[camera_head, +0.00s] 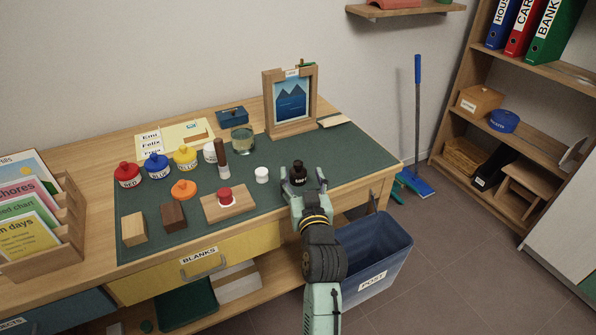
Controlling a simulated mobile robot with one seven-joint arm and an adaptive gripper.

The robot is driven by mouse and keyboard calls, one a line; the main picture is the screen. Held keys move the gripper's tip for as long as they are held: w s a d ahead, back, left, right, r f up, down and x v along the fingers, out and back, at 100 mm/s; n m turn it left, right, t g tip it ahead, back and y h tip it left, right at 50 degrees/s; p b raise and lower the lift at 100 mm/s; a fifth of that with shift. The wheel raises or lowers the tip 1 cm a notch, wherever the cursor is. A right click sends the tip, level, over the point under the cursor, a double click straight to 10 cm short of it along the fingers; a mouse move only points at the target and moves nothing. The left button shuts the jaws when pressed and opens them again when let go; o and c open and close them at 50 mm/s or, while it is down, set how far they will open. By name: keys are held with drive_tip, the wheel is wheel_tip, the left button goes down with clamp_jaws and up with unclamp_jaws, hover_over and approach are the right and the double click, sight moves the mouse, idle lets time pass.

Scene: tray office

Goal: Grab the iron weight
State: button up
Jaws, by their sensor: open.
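The iron weight (298,175) is a small dark, knobbed piece with a pale label, standing on the green desk mat (347,158) near its right front part. My gripper (304,180) is open, with its pale green fingers reaching in from the front on either side of the weight. One finger shows to the left of the weight and one to the right. The lower part of the weight is partly hidden by my gripper. I cannot tell whether the fingers touch it.
Left of that are a stamp pad board (240,207) and several colored ink bottles. A wooden picture frame (268,104) stands behind. A blue bin (385,262) sits below the desk's right front.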

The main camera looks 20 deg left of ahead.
sight(299, 168)
drive_tip(key=x, duration=0.2)
drive_tip(key=p+x, duration=0.2)
drive_tip(key=x, duration=0.1)
drive_tip(key=shift+w+a+f, duration=0.25)
drive_tip(key=shift+f, duration=0.1)
drive_tip(key=shift+d, duration=0.1)
clamp_jaws()
idle(0.4)
drive_tip(key=shift+r, duration=0.1)
